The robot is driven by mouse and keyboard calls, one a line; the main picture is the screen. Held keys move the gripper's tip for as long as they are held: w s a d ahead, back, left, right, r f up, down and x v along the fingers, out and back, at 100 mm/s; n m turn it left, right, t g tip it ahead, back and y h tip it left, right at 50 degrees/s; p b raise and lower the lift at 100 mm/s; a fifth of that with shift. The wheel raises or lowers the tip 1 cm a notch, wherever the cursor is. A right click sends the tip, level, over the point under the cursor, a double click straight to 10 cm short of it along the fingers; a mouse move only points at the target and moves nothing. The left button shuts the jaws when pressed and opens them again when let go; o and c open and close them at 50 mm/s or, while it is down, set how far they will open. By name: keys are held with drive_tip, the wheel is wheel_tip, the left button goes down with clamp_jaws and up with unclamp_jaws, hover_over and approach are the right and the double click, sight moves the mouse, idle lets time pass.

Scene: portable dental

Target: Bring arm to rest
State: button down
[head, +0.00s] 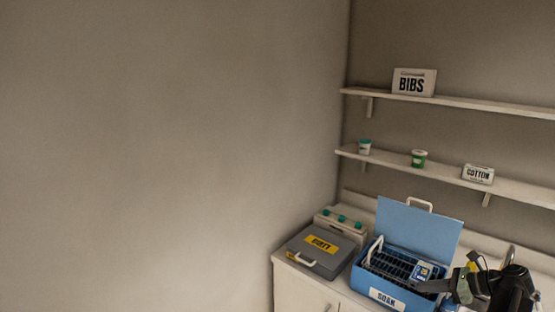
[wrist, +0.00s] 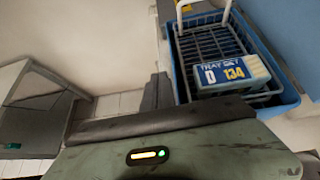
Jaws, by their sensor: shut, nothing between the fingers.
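My gripper (head: 420,286) shows at the lower right of the head view, a dark shape pointing left in front of the blue SOAK box (head: 385,293). Its fingers are shut and empty. In the wrist view the fingertips (wrist: 158,90) stick up beyond the green-grey gripper body, beside the blue box's left edge. My arm is bent, with dark links behind the gripper at the right. Whether the gripper touches the box cannot be told.
The open blue box holds a dark rack with a tray card (wrist: 222,74) reading TRAY SET D 134. A grey DIRTY box (head: 318,252) with a closed lid stands left of it on the counter. Shelves (head: 450,102) hold signs and small tubs. The left wall area is bare.

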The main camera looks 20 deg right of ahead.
drive_tip(key=w+a+f+n+g+y, duration=0.1)
drive_tip(key=w+a+n+g, duration=0.1)
drive_tip(key=w+a, duration=0.5)
drive_tip(key=w+a+n+g+y, duration=0.1)
drive_tip(key=w+a+n, duration=0.15)
drive_tip(key=a, duration=0.95)
drive_tip(key=w+a+f+n+g+y, duration=0.1)
drive_tip(key=w+a+n+g, duration=0.1)
drive_tip(key=w+a, duration=0.5)
drive_tip(key=s+a+f+n+g+h, duration=0.25)
drive_tip(key=a+n, duration=0.25)
drive_tip(key=a, duration=0.4)
drive_tip(key=s+a+f+n+g+h, duration=0.1)
drive_tip(key=s+a+f+n+h, duration=0.2)
drive_tip(key=a, duration=0.6)
drive_tip(key=s+a+f+n+g+h, duration=0.1)
drive_tip(key=s+a+f+n+g, duration=0.1)
drive_tip(key=a+n, duration=0.55)
drive_tip(key=d+n+h, duration=0.1)
drive_tip(key=n, duration=0.1)
drive_tip(key=d+f+n+h, duration=0.1)
drive_tip(key=d+n, duration=0.1)
drive_tip(key=d+n+t+h, duration=0.1)
drive_tip(key=n, duration=0.2)
drive_tip(key=shift+s+d+f, duration=0.25)
drive_tip(key=shift+s+d, duration=0.1)
drive_tip(key=shift+d, duration=0.05)
